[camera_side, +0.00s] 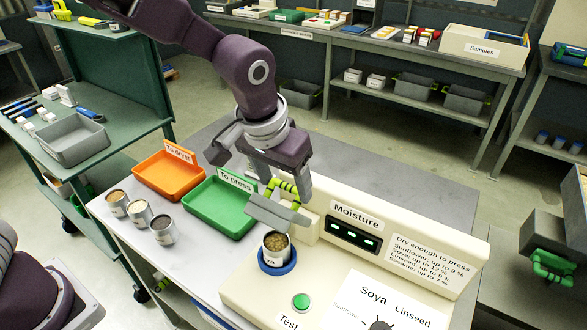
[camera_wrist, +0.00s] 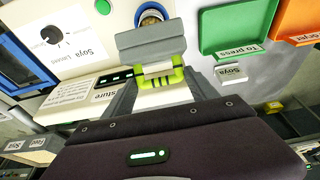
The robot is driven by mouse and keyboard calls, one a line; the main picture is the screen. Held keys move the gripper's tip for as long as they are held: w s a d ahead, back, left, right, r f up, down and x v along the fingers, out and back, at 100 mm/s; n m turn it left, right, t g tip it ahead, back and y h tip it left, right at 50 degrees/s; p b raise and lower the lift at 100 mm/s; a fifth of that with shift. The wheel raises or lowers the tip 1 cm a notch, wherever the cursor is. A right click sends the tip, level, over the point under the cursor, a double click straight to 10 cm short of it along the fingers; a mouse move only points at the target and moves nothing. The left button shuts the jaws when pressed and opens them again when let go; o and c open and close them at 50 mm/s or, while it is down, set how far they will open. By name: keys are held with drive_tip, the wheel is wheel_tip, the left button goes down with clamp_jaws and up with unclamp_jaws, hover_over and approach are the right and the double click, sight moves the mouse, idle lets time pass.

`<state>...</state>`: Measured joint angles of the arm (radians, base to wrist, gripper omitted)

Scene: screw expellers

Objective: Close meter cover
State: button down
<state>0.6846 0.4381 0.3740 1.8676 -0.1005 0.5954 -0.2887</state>
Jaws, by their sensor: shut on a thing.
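The cream moisture meter (camera_side: 240,296) stands on the grey table, with a lit display under the word Moisture. A can of grain (camera_side: 276,243) stands in its blue ring (camera_side: 277,265), open at the top. The grey cover plate (camera_side: 277,212) is raised and tilted behind the can, not lying over it. My gripper (camera_side: 286,188) is shut on the cover's green handle, just above the plate. In the wrist view the plate (camera_wrist: 150,46) shows beyond the green handle (camera_wrist: 160,82), and the can (camera_wrist: 151,19) is partly hidden behind the plate.
The green "To press" tray (camera_side: 212,226) and orange "To dryer" tray (camera_side: 165,192) lie left of the meter. Several small cans (camera_side: 139,213) stand near the left table edge. A green button (camera_side: 301,301) and a Soya/Linseed dial panel (camera_side: 385,300) are in front.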

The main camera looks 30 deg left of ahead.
drive_tip(key=s+f, duration=0.7)
drive_tip(key=s, duration=0.1)
drive_tip(key=shift+s+f, duration=0.25)
drive_tip(key=shift+c, duration=1.2)
unclamp_jaws()
drive_tip(key=shift+w+r, duration=0.15)
drive_tip(key=shift+w, duration=0.1)
drive_tip(key=v, duration=0.7)
drive_tip(key=shift+a+r, duration=0.1)
drive_tip(key=shift+r, duration=0.05)
